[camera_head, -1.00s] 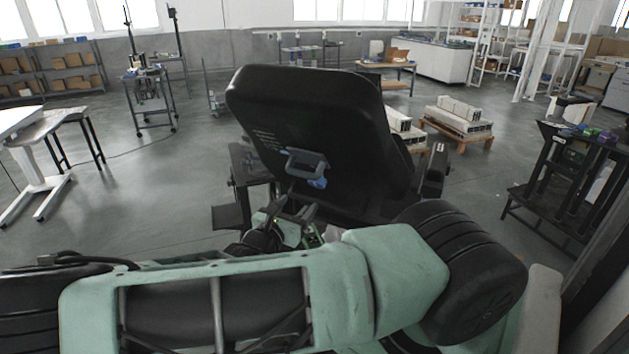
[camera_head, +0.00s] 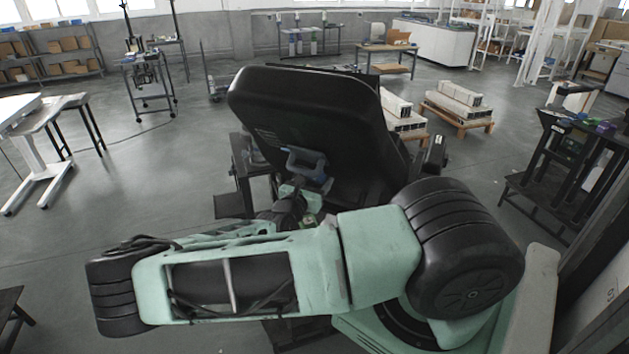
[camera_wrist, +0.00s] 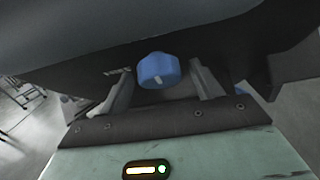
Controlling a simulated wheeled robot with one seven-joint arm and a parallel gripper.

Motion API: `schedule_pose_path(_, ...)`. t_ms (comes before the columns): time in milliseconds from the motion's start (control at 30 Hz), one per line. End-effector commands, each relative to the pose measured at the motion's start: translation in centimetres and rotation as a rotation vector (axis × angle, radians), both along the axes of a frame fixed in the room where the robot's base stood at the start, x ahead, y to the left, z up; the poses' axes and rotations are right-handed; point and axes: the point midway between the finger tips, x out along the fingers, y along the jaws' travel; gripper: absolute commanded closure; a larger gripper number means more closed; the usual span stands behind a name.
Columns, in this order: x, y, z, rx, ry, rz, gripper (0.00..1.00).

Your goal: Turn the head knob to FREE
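The blue knob (camera_wrist: 158,70) is in the upper middle of the wrist view, on the underside of a dark panel. In the head view the large black tilted panel (camera_head: 305,110) carries a grey-blue handle (camera_head: 305,160). My arm hides much of the area below the handle.
Wooden pallets with white blocks (camera_head: 458,105) stand behind, to the right. A black rack (camera_head: 565,160) is at the right. A white table (camera_head: 35,120) is at the left. Open grey floor lies left of the panel.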

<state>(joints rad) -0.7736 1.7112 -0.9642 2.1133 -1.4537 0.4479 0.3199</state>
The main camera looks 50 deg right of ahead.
Motion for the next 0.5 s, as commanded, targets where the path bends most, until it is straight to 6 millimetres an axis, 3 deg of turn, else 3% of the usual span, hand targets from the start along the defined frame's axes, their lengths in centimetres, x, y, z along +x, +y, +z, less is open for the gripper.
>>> schedule_pose_path(33, -0.01, 0.01, 0.0, 0.0, 0.0, 0.0, 0.5)
schedule_pose_path(133, -0.01, 0.02, 0.0, 0.0, 0.0, 0.0, 0.77)
schedule_pose_path(500, 0.01, 0.03, -0.28, -0.004, 0.024, -0.022, 0.78)
